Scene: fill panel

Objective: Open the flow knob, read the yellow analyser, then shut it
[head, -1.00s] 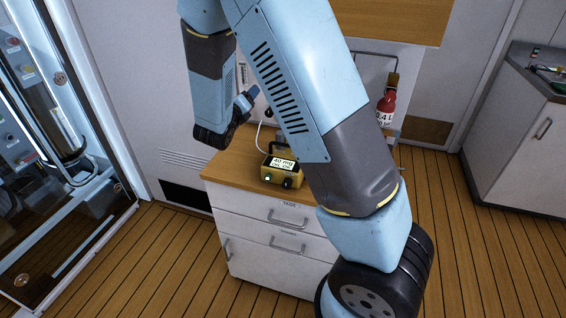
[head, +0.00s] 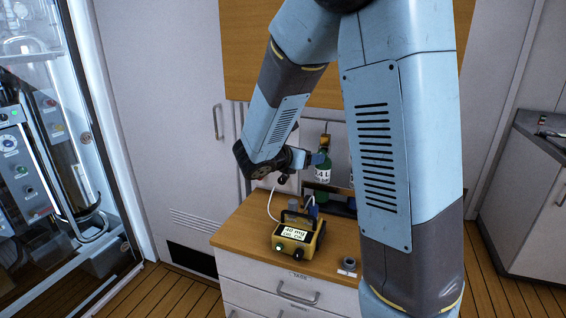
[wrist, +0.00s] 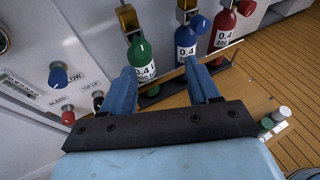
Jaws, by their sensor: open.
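The blue flow knob (wrist: 58,77) is on the white panel at the left of the wrist view, beside lettering that reads "LOW" where visible. My gripper (wrist: 162,82) is open and empty, its two blue fingers apart, to the right of the knob and not touching it. The gripper also shows small in the head view (head: 314,160), above the cabinet top. The yellow analyser (head: 290,247) stands on the wooden top with its lit screen facing me. The screen shows "40 mg" above a line too small to read surely. The knob cannot be made out in the head view.
A red knob (wrist: 68,118) and a black knob (wrist: 98,102) sit close to the blue one. Green (wrist: 139,60), blue (wrist: 186,50) and red (wrist: 223,35) bottles stand near the fingers. A white tube runs from the analyser. The glass cabinet (head: 95,130) is at left.

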